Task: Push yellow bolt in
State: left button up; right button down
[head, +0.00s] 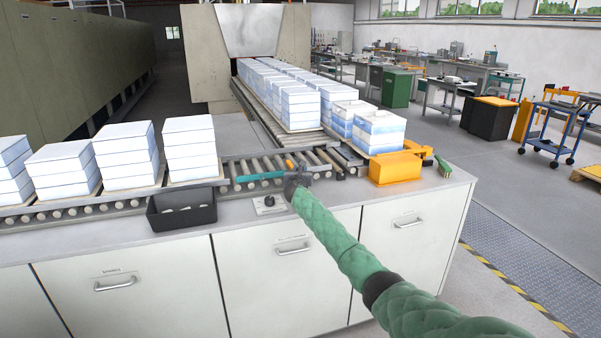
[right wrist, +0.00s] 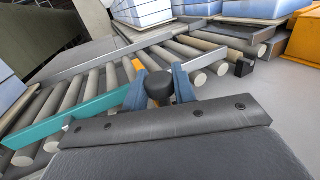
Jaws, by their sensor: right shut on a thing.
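The yellow bolt shows as a small orange-yellow piece (right wrist: 138,65) just behind a black round knob (right wrist: 158,84) in the right wrist view. In the head view it is a small orange tip (head: 289,164) at the roller conveyor's front edge. My right gripper (right wrist: 158,90) is shut on the black knob, one blue-grey finger on each side. The knob appears to belong to the bolt, but the joint between them is hidden. In the head view the gripper (head: 297,180) covers most of the bolt. My left gripper is not in view.
A teal bar (head: 258,177) lies along the rollers left of my gripper. A yellow-orange block (head: 396,168) and a green brush (head: 443,166) are to the right. Stacked white-blue blocks (head: 299,108) stand behind.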

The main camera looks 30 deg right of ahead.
jog(key=c, duration=1.5)
grip_release()
jog(key=shift+r, duration=0.25)
jog(key=o, duration=0.4)
jog(key=shift+w+f, duration=0.1)
jog(key=shift+w, duration=0.05)
jog(key=shift+c, duration=0.2)
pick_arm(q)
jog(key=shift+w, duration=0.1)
pick_arm(e)
jog(key=shift+f, duration=0.1)
jog(key=shift+a, duration=0.1)
jog(key=shift+s+a, duration=0.35)
jog(key=shift+s, duration=0.2)
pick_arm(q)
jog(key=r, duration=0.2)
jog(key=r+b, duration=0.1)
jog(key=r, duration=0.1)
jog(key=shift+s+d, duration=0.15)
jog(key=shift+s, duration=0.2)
pick_arm(e)
jog(key=v, duration=0.6)
jog(key=shift+s+a, duration=0.1)
jog(key=shift+a, duration=0.05)
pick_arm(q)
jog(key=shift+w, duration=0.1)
